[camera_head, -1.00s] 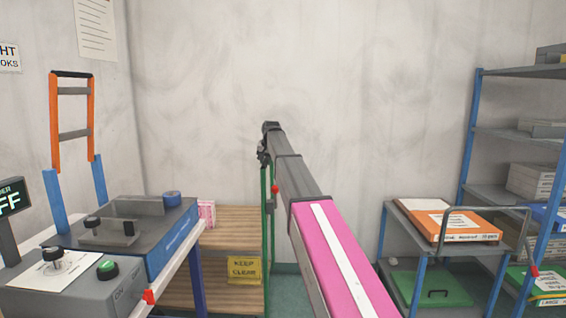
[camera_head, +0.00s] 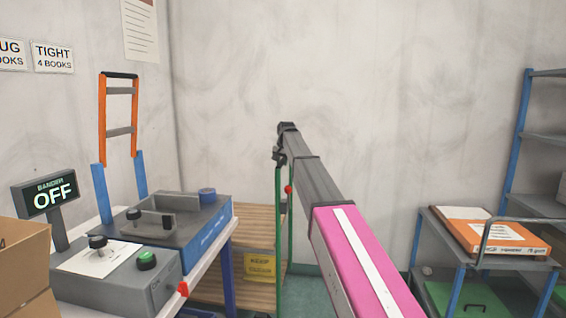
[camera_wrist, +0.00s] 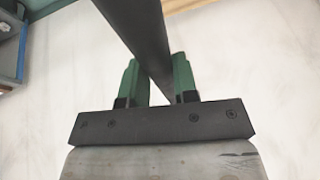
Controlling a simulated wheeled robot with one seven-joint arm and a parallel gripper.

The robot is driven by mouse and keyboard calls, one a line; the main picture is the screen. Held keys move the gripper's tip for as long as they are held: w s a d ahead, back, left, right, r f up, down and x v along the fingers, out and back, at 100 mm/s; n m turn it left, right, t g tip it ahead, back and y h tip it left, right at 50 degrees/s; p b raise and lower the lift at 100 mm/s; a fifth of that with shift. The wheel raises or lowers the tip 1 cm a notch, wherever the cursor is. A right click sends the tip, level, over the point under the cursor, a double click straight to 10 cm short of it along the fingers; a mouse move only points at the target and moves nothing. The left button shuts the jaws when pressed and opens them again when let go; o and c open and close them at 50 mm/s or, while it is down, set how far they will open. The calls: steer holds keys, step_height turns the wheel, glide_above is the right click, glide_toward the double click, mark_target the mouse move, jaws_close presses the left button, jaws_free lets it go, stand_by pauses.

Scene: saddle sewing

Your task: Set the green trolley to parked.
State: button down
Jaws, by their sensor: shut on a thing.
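The green trolley shows in the head view as a slim green upright frame (camera_head: 278,235) with a red knob (camera_head: 288,189). Wooden boards (camera_head: 255,215) beside it seem to belong to it. My gripper (camera_head: 281,152) is at the top of the frame, at the far end of my arm. In the wrist view, the green fingers of my gripper (camera_wrist: 160,82) stand on both sides of a dark bar (camera_wrist: 140,35), shut on it; it appears to be the trolley's handle. My arm hides part of the trolley, and the workbench hides its left side.
A workbench with a banding machine (camera_head: 165,235), an OFF display (camera_head: 53,197) and a cardboard box (camera_head: 25,265) stands at left. A yellow KEEP CLEAR sign (camera_head: 260,266) hangs low by the boards. A grey cart (camera_head: 440,232) and blue-posted shelves (camera_head: 519,140) stand at right.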

steer(key=c, duration=0.9)
jaws_free()
steer(key=shift+a, duration=0.4)
steer(key=shift+d+r, duration=0.1)
steer(key=shift+s+r, duration=0.15)
steer(key=shift+r, duration=0.15)
steer(key=v, duration=1)
